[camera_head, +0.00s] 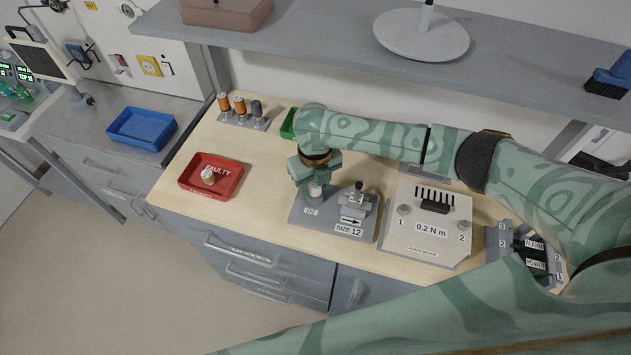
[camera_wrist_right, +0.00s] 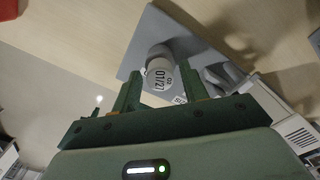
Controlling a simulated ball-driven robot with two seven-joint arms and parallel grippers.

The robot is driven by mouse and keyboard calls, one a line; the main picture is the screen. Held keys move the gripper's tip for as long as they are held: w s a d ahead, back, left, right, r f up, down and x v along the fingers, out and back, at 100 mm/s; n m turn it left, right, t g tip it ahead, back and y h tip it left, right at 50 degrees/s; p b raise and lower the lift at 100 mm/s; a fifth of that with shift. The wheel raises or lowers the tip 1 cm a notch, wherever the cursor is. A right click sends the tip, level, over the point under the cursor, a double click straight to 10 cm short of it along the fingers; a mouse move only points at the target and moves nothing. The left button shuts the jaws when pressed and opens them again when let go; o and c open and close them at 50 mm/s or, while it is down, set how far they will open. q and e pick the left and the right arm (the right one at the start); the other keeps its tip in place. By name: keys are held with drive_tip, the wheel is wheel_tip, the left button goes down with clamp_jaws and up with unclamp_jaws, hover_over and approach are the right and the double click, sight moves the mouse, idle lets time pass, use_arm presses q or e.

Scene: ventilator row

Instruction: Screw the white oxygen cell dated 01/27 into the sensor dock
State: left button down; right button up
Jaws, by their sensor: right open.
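The white oxygen cell (camera_wrist_right: 160,78) is marked 01/27 in the right wrist view. It sits upright on the grey sensor dock plate (camera_head: 298,222), by the O2 label; in the head view the cell (camera_head: 315,190) shows just below my right gripper (camera_head: 313,177). My right gripper is open, its two fingers on either side of the cell's near end in the wrist view. I cannot tell whether they touch it or how far the cell is threaded. My left gripper is not in view.
A red FAULTY tray (camera_head: 232,182) holds a whitish round piece (camera_head: 208,176). A 0.2 N m box (camera_head: 428,250) stands right of the dock, and a clamp-like fixture (camera_head: 356,200) sits on the dock plate. A green tray (camera_head: 288,124) is partly hidden by my arm. A shelf (camera_head: 300,45) overhangs the back.

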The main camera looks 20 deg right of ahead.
clamp_jaws()
drive_tip(key=shift+r+m+p, duration=0.15)
drive_tip(key=shift+m+p, duration=0.65)
drive_tip(key=shift+p, duration=0.15)
drive_tip(key=shift+m+p, duration=1.45)
drive_tip(key=shift+m, duration=0.25)
drive_tip(key=shift+m+p, duration=0.35)
drive_tip(key=shift+m, duration=0.15)
drive_tip(key=shift+w, duration=0.1)
